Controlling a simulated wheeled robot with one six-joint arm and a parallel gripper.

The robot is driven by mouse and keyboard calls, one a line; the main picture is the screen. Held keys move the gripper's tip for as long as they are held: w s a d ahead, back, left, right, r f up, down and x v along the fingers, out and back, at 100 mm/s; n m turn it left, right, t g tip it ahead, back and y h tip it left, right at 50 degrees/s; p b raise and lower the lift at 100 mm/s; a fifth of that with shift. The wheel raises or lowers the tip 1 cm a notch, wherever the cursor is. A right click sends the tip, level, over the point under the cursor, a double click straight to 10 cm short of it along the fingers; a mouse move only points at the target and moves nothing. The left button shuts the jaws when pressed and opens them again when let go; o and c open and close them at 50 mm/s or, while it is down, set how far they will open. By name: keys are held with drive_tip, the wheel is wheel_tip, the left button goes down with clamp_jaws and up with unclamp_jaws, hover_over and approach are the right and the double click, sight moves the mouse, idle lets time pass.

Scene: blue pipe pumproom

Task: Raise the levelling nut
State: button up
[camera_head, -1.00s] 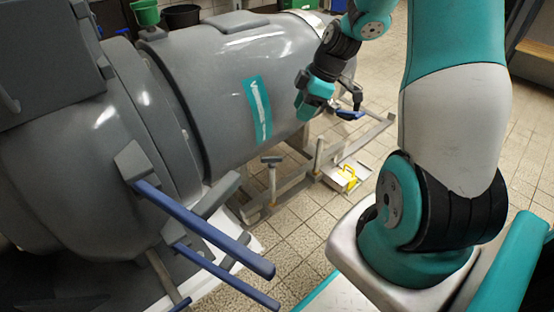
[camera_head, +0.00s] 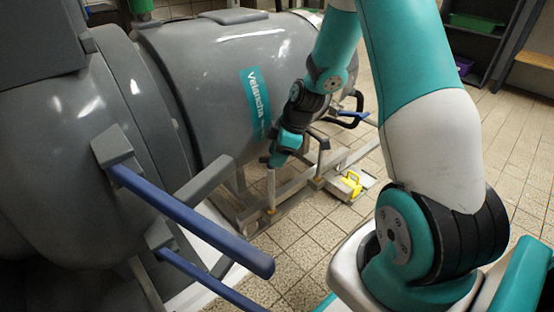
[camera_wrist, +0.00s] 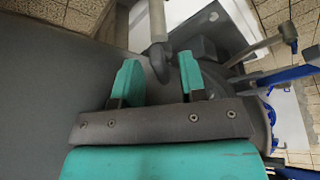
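My gripper (camera_head: 277,160) is open and points down at the top of an upright light metal post (camera_head: 271,188) beside the big grey tank. In the wrist view my gripper (camera_wrist: 160,66) has its two teal fingers well apart. A dark rounded end piece (camera_wrist: 159,68) on the pale rod (camera_wrist: 157,22) shows between and beyond the fingertips; I cannot tell if the fingers touch it. The post's top is hidden behind my gripper in the head view. A small brownish collar (camera_head: 269,211) sits low on the post. I cannot tell for sure which part is the levelling nut.
The grey tank (camera_head: 205,85) fills the left and back. Blue-handled levers (camera_head: 195,220) stick out in front. A second post with a grey top (camera_head: 322,142) and a yellow-handled item (camera_head: 351,183) stand to the right. Tiled floor (camera_head: 310,235) is free in front.

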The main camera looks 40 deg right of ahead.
clamp_jaws()
idle(0.4)
drive_tip(key=shift+s+a+m+t+h+p, duration=0.1)
drive_tip(key=shift+a+m+t+h+p, duration=0.3)
drive_tip(key=shift+m+p, duration=1.2)
drive_tip(key=shift+s+a+m+t+h+p, duration=0.15)
drive_tip(key=shift+m+h+p, duration=0.6)
drive_tip(key=shift+m+p, duration=0.8)
drive_tip(key=shift+s+a+m+t+h+p, duration=0.1)
drive_tip(key=shift+m+t+h+p, duration=0.35)
drive_tip(key=shift+m+p, duration=1.1)
drive_tip(key=shift+m+b, duration=0.45)
drive_tip(key=shift+m, duration=0.15)
